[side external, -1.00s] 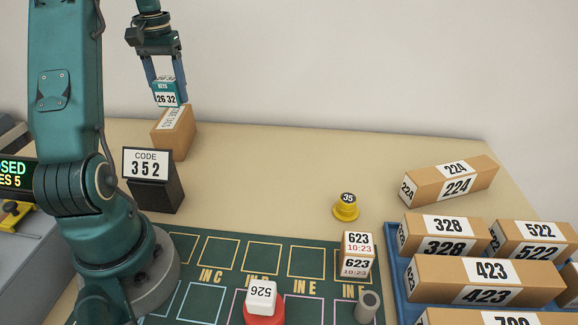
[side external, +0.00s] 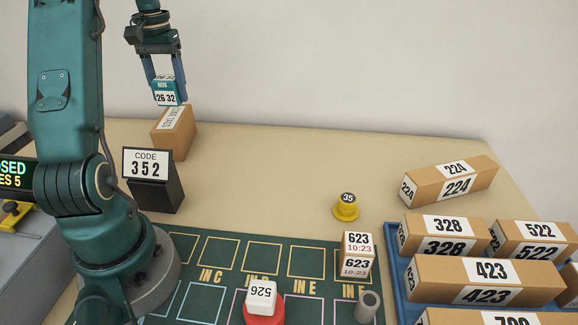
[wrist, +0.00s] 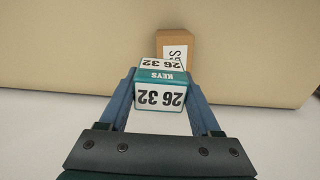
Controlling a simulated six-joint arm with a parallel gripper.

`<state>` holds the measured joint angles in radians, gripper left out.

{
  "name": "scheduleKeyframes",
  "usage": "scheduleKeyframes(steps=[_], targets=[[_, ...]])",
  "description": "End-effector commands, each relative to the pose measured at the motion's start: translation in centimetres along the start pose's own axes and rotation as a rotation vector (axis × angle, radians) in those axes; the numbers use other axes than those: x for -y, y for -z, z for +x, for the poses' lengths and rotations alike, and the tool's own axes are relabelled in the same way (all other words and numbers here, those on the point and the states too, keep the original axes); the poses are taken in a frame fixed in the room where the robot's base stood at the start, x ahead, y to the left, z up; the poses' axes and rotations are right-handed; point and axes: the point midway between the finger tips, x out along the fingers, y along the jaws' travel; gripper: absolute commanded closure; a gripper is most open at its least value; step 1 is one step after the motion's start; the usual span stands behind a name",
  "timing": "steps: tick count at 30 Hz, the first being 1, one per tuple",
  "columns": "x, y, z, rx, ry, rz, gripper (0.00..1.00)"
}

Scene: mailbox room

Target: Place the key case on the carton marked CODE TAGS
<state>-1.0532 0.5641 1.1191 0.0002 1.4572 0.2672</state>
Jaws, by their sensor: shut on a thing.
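The key case (side external: 165,92) is a small teal and white box marked KEYS and 26 32. My gripper (side external: 166,88) is shut on it, one finger on each side, and it hangs upright at the back left. In the wrist view the key case (wrist: 160,92) sits between the two blue fingers. The carton (side external: 172,143) is a brown box with a white label on top, mostly unreadable; it stands on the table just below the key case. In the wrist view the carton (wrist: 177,42) shows partly beyond the key case, its label ending in GS. I cannot tell whether they touch.
A black stand with a CODE 352 sign (side external: 150,165) is in front of the carton. A green mat (side external: 220,280) holds a 623 box (side external: 356,255) and a red item. A yellow item (side external: 346,207), a 224 carton (side external: 450,180) and a blue tray (side external: 402,240) are right. The back middle is clear.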

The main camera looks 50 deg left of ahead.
Motion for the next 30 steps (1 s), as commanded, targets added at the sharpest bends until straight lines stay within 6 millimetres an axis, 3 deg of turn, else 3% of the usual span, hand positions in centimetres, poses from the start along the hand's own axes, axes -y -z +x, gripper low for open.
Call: scheduleKeyframes(steps=[13, 26, 27, 29, 30], targets=[[0.0, -0.1, 4.8, 0.003, -0.001, 0.0, 1.0], [0.0, 0.0, 5.5, 0.001, 0.0, 0.0, 1.0], [0.0, 0.0, 5.5, 0.0, 0.0, 0.0, 0.24], [0.0, 0.0, 5.4, 0.0, 0.0, 0.0, 0.06], [0.0, 0.0, 5.4, 0.0, 0.0, 0.0, 0.06]])
